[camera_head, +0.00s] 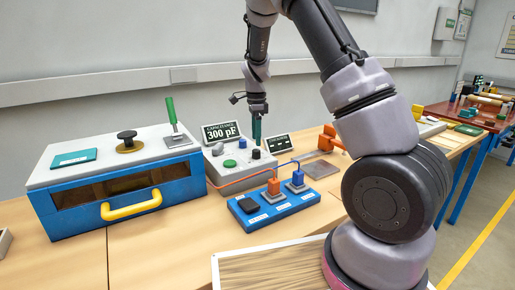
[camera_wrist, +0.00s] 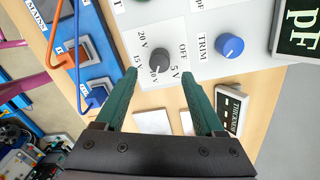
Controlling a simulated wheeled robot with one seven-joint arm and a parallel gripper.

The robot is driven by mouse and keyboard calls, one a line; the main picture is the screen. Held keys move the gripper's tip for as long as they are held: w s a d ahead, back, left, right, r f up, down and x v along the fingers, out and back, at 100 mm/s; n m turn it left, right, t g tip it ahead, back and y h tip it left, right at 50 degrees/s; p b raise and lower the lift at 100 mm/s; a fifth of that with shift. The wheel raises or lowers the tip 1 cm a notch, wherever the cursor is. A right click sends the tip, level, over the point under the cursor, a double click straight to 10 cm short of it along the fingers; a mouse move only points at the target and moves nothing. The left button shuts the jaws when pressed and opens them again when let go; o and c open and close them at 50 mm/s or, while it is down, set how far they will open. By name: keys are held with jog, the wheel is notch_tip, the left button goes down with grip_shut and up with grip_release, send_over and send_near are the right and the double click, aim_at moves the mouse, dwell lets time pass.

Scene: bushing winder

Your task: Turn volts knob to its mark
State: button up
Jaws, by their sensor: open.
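The volts knob (camera_wrist: 154,63) is a dark round knob in the wrist view, on a white plate marked OFF, 5 V, 10 V, 15 V and 20 V. I cannot make out where its pointer stands. My gripper (camera_wrist: 160,75) is open, with its green fingertips to either side of the knob's near edge. In the head view my gripper (camera_head: 257,138) points down over the grey meter box (camera_head: 234,182). A dark knob (camera_head: 256,154) shows just below the fingertips.
A blue TRIM knob (camera_wrist: 230,47) is close to the right finger. A blue terminal block (camera_head: 275,210) with cables lies in front. A blue-sided cabinet (camera_head: 118,180) stands left.

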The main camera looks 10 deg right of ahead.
aim_at(256, 150)
notch_tip(256, 150, down, 5)
dwell(0.3)
jog(key=shift+s, duration=0.1)
grip_shut()
